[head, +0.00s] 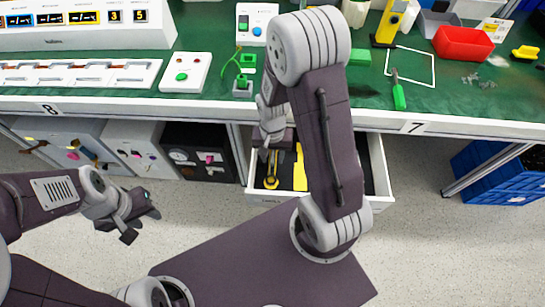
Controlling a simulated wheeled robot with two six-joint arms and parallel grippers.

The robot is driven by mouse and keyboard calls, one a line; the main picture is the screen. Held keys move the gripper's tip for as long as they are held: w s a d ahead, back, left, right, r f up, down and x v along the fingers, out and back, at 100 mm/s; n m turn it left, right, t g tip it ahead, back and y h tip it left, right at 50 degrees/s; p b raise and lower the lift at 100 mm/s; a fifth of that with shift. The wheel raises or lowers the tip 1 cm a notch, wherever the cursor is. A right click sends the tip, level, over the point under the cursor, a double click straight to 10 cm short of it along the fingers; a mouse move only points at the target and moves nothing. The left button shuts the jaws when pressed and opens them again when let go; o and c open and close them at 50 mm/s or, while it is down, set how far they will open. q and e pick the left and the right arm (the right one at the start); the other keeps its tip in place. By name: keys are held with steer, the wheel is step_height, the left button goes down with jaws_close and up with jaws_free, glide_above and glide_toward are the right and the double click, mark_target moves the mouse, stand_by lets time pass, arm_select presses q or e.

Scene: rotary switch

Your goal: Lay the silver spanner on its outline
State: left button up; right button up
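I cannot pick out the silver spanner with certainty. An open drawer (378,165) under the bench has a dark inside with yellow shapes. One narrow yellow shape with a ringed lower end (271,182) resembles a spanner outline; a wider yellow shape (300,170) lies right of it. My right gripper (271,150) points down over the drawer's left part, just above the ringed shape. Its fingers are small and partly merge with what is behind, so whether it holds anything is unclear. My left gripper (141,225) is open and empty, left of the drawer over the floor.
The bench has a green mat (205,108). A green-handled screwdriver (398,92) lies by a white outline. A red bin (463,43) stands at the right, and a white switch box (186,72) at the left. Blue crates (490,170) stand on the floor at right.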

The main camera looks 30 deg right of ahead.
mark_target(273, 161)
step_height(273, 161, up, 11)
steer(key=p, duration=0.4)
steer(key=s+a+r+n+t, duration=0.1)
steer(key=s+a+r+n, duration=0.1)
steer(key=s+n, duration=0.3)
steer(key=shift+s+a+n, duration=0.2)
steer(key=shift+a+n, duration=0.3)
steer(key=shift+n, duration=0.1)
